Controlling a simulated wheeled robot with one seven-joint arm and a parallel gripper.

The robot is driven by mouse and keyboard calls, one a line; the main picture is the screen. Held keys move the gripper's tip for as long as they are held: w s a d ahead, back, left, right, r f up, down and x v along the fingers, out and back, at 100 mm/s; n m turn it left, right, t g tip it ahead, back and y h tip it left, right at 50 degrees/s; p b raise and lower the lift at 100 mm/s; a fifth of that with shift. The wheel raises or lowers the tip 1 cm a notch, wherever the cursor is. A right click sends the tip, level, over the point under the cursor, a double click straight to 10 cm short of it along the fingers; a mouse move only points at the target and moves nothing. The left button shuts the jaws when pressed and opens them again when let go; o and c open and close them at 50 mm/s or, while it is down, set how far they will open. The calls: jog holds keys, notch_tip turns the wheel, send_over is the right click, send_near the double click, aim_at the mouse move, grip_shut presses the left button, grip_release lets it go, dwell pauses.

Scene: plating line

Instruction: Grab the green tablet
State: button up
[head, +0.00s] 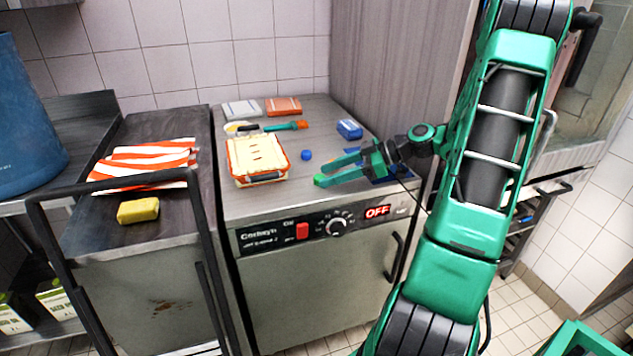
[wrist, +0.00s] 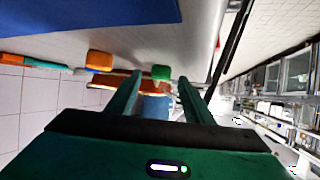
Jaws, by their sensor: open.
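In the head view a bright green patch (head: 320,181) at the lower fingertip looks like the same tablet, partly hidden by the finger. My gripper (head: 322,171) is open, reaching left low over the steel top of the machine. In the wrist view its fingers (wrist: 160,79) stand on both sides of the tablet, with gaps showing. I cannot tell whether the tablet is fully between them.
A blue tablet (head: 306,155) lies just behind. An orange-rimmed white case (head: 256,160) stands to the left. A blue sponge-like block (head: 349,129), a brush (head: 285,127) and two packs lie farther back. A blue flat item (head: 390,180) lies under my wrist.

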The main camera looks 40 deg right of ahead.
jog(key=shift+x, duration=0.9)
jog(key=c, duration=1.1)
jog(key=shift+r, duration=0.15)
